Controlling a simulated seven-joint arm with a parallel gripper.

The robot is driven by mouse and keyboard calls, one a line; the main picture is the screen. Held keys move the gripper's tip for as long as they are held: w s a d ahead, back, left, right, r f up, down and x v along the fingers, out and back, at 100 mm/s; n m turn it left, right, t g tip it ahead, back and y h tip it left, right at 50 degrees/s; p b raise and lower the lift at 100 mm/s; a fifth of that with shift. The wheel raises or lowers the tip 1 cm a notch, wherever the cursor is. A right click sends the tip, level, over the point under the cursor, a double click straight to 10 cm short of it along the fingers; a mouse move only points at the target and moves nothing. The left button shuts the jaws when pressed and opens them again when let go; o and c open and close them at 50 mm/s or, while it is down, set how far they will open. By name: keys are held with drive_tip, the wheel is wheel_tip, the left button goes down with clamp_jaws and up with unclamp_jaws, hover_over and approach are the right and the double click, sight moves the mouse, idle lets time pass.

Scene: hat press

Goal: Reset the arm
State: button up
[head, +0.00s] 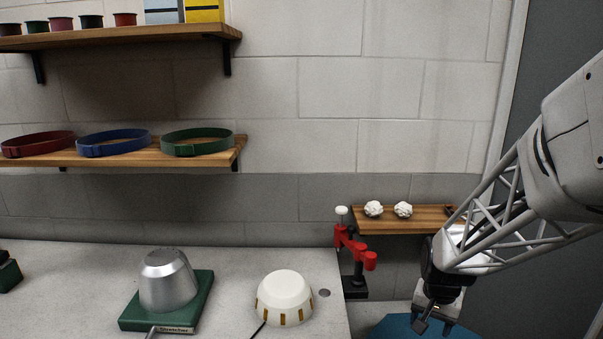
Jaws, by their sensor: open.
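My gripper (434,318) hangs at the end of my arm at the lower right in the head view. It points downward with its two fingers apart, and nothing shows between them. It is to the right of the grey worktop, in front of a blue surface (395,328) at the bottom edge. The arm reaches in from the right edge.
On the worktop (230,265) stand a silver metal form on a green base (205,291) and a white dome (285,293). A red clamp-like device (352,245) stands beside a small wooden shelf (430,227) with two white lumps.

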drive_tip(key=s+a+r+n+t, duration=0.1)
drive_tip(key=s+a+r+n, duration=0.2)
drive_tip(key=s, duration=0.7)
drive_tip(key=s+a+r+n, duration=0.3)
drive_tip(key=s+a+r, duration=0.5)
drive_tip(key=r, duration=0.4)
drive_tip(key=shift+s+t, duration=0.4)
drive_tip(key=shift+s, duration=0.5)
